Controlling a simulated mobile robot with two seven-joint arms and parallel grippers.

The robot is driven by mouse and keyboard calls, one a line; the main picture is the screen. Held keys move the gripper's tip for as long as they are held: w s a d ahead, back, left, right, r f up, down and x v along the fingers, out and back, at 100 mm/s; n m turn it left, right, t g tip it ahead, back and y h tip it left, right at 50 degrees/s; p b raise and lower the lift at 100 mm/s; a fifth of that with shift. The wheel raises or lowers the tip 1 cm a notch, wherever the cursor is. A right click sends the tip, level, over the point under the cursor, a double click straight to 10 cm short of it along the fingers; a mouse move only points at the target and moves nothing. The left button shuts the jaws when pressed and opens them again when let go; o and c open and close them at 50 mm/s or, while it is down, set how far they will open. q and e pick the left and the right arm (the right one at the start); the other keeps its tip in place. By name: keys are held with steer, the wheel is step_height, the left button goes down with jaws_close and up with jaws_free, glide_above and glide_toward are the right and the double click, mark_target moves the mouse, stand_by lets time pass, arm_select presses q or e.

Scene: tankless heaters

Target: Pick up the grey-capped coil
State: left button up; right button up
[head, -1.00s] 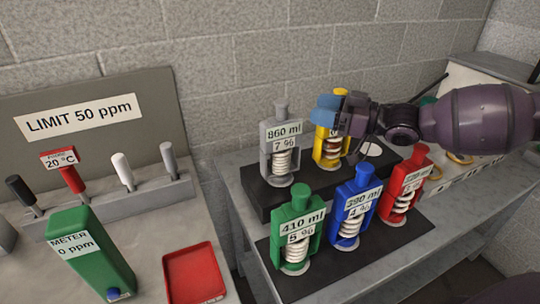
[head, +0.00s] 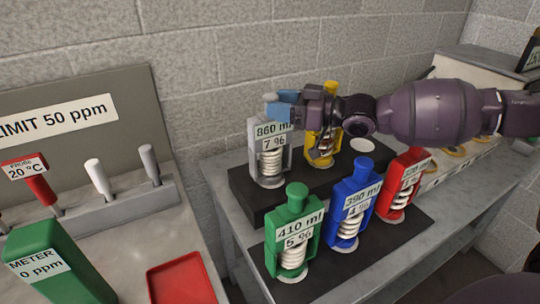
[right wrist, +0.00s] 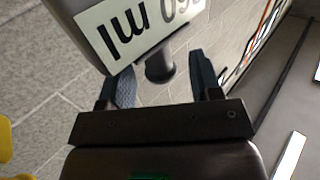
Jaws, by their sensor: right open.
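The grey-capped coil (head: 269,163) stands upright at the left end of the dark back block, with a label reading 860 ml, 7 %. Its cap is partly hidden by my right gripper (head: 277,107), which is at its top. In the right wrist view, its label (right wrist: 140,25) shows upside down, and its grey knob (right wrist: 159,68) lies between the two spread fingers of my right gripper (right wrist: 158,88). The fingers are open, with gaps on both sides of the knob. My left gripper is not in view.
A yellow coil (head: 325,148) stands close right of the grey one, under my right arm. Green (head: 292,235), blue (head: 348,213) and red (head: 402,190) coils stand in front. A green meter (head: 60,265) and red tray (head: 182,280) are at left.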

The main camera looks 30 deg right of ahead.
steer(key=shift+b+x, duration=0.4)
steer(key=shift+x, duration=1.75)
steer(key=shift+d+r, duration=0.1)
jaws_close()
steer(key=shift+r, duration=0.1)
